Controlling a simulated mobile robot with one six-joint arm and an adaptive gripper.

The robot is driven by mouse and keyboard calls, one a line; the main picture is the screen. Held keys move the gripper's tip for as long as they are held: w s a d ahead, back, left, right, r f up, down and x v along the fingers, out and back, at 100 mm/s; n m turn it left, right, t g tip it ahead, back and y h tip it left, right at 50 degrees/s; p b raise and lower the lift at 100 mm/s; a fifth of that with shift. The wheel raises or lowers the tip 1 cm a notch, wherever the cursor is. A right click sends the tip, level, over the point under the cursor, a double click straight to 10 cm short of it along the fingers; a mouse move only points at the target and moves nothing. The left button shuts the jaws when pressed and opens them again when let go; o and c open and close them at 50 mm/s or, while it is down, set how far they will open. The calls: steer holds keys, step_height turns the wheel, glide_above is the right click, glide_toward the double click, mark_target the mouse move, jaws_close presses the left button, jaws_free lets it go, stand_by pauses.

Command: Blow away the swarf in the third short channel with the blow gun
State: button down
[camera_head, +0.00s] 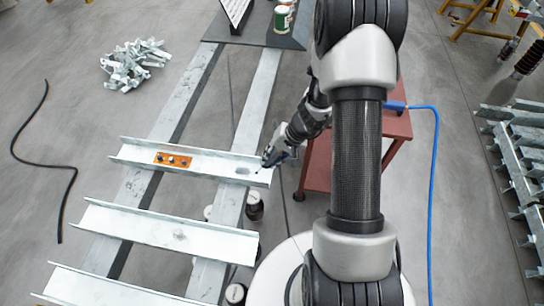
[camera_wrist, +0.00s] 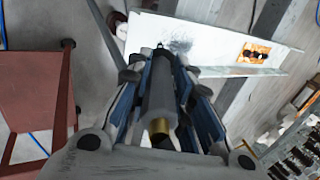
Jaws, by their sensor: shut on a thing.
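My gripper (camera_head: 273,153) is shut on the blow gun (camera_wrist: 159,95), a dark grey cylinder with a brass end. The gun's far end points at the right end of the farthest of the short channels (camera_head: 215,163). A patch of grey swarf (camera_head: 242,170) lies in that channel near the gripper; the swarf also shows in the wrist view (camera_wrist: 180,46), just beyond the gun's far end. The middle channel (camera_head: 150,225) has a small grey patch (camera_head: 180,236) on it. The nearest channel (camera_head: 100,290) is cut off by the picture's lower edge. Whether the gun touches the channel is unclear.
An orange plate with bolts (camera_head: 173,160) sits in the farthest channel. A red table (camera_head: 318,165) stands right of it, partly behind my arm. A blue hose (camera_head: 434,190) runs down the right. A metal scrap heap (camera_head: 130,65) and black cable (camera_head: 42,165) lie left.

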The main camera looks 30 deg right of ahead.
steer(key=shift+f+b, duration=0.55)
steer(key=shift+b, duration=0.2)
stand_by(0.4)
steer(key=shift+w+a, duration=0.1)
steer(key=shift+w+a, duration=0.4)
steer(key=shift+a, duration=0.2)
steer(key=shift+w+a+b, duration=0.15)
steer(key=shift+a+b, duration=0.05)
steer(key=shift+b, duration=0.1)
steer(key=shift+w+a, duration=0.2)
steer(key=shift+a, duration=0.1)
steer(key=shift+w+a+b, duration=0.3)
steer(key=shift+a+b, duration=0.05)
steer(key=shift+a, duration=0.15)
stand_by(0.5)
steer(key=shift+w+a, duration=0.55)
steer(key=shift+a, duration=0.15)
steer(key=shift+w+a, duration=0.1)
steer(key=shift+w, duration=0.05)
